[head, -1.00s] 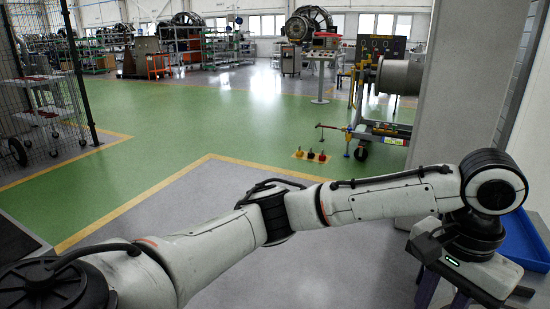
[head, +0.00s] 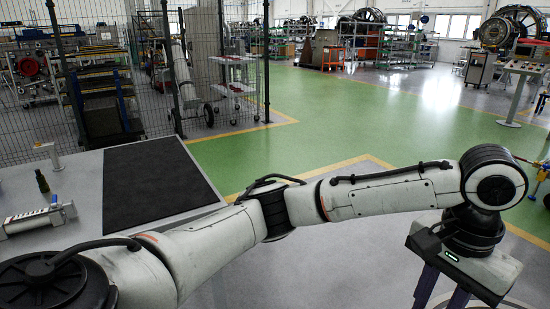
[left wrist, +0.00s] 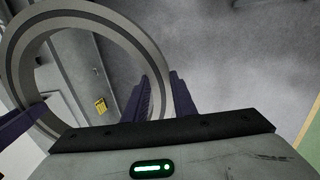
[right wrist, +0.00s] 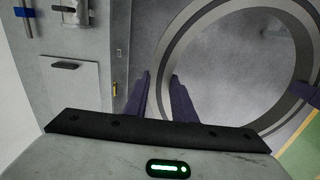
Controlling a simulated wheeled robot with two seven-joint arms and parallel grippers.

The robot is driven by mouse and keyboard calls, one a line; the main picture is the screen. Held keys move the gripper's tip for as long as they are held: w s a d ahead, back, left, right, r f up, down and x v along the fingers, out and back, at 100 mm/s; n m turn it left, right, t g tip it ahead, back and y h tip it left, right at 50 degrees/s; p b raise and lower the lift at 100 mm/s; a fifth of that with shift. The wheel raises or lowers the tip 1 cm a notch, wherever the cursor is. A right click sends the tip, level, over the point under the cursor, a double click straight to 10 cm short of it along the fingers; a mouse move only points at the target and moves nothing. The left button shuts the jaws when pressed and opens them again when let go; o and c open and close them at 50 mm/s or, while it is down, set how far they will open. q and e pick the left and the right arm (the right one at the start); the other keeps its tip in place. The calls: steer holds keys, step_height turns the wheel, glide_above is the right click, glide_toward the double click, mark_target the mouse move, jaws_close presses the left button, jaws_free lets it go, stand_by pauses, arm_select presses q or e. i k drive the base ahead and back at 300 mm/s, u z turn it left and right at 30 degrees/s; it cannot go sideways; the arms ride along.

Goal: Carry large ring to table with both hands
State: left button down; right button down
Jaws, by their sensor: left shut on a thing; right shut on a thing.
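The large ring is a grey metal band with a dark stripe. It fills the left of the left wrist view (left wrist: 147,48) and the right of the right wrist view (right wrist: 172,48). My left gripper (left wrist: 162,85) is shut on one side of its rim. My right gripper (right wrist: 160,85) is shut on the opposite side. The left gripper (head: 442,295) also shows at the lower right of the head view, fingers pointing down.
A black mat (head: 155,180) lies on a grey surface at the left, with a small bottle (head: 42,182) and a metal fixture (head: 38,218) nearby. A mesh fence (head: 160,70) stands behind. Green floor (head: 330,120) ahead is open. Shelves and carts line the back.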

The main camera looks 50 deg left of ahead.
mark_target(149, 170)
steer(key=u, duration=1.35)
steer(key=i, duration=4.3)
steer(key=u, duration=3.5)
